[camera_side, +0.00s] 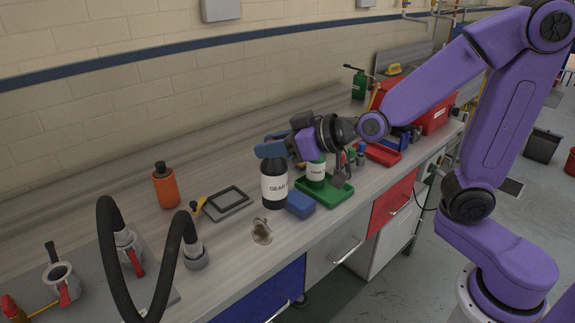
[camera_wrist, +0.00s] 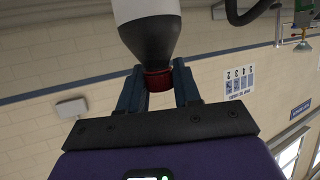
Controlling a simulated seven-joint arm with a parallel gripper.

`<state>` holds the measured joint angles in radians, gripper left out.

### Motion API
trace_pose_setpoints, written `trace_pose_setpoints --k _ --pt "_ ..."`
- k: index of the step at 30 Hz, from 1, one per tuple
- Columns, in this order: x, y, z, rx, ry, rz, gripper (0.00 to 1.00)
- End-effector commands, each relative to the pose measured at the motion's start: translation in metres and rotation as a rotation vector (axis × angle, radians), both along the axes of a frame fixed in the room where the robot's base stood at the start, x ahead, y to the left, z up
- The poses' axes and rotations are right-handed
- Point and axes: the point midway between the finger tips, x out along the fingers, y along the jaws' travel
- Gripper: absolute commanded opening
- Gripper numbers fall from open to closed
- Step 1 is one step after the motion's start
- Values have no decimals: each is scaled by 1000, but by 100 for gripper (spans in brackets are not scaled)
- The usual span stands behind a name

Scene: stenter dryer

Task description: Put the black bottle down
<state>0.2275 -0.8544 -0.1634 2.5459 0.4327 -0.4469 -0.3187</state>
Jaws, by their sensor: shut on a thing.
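The black bottle (camera_side: 274,188) has a white label reading "GEAR" and stands upright at or just above the bench top; I cannot tell whether its base touches. My gripper (camera_side: 270,150) reaches in from the right, level, with its blue fingers around the bottle's neck. In the wrist view, my gripper (camera_wrist: 158,85) is shut on the red cap or neck of the black bottle (camera_wrist: 150,38), whose dark shoulder and white label show above. The fingers hide the cap in the side view.
A green tray (camera_side: 325,190) holds a white-labelled bottle (camera_side: 316,170). A small metal cup (camera_side: 261,232) stands in front. A dark framed tray (camera_side: 228,203) and orange bottle (camera_side: 166,186) are to the left. Bench behind is clear.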

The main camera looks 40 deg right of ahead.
Motion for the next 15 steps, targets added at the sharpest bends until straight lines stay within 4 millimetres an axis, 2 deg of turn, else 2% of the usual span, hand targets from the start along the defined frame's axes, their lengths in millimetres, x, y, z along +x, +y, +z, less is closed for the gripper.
trace_pose_setpoints --k 6,15 --pt "18 -35 22 2 -8 -18 0" --pt "26 -70 42 0 -5 5 0"
